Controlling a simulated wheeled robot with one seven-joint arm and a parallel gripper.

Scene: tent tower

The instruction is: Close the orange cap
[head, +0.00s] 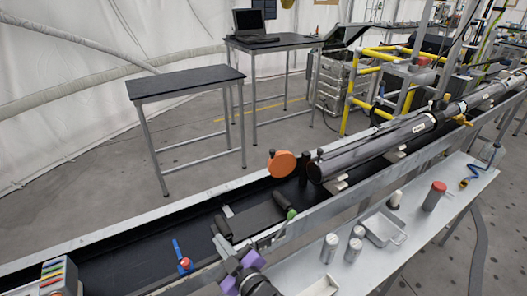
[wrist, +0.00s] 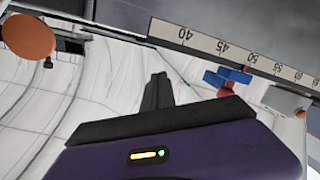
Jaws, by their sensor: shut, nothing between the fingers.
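The orange cap (head: 281,164) is a round disc standing to the left of the open end of a long black tube (head: 365,152). A gap shows between the cap and the tube mouth, so the cap is swung open. In the wrist view the orange cap (wrist: 28,36) is at the upper left, with a small dark knob by its lower edge. My gripper (wrist: 158,88) is shut and empty, apart from the cap. In the head view purple parts of my arm show at the bottom, and I cannot make out the fingertips there.
The tube lies along a long metal trough (head: 120,240). A blue-handled valve with red (head: 183,262) sits in the trough. A white side table (head: 400,235) holds several canisters, a tray (head: 383,228) and a red-topped can (head: 434,196). A scale strip (wrist: 235,55) crosses the wrist view.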

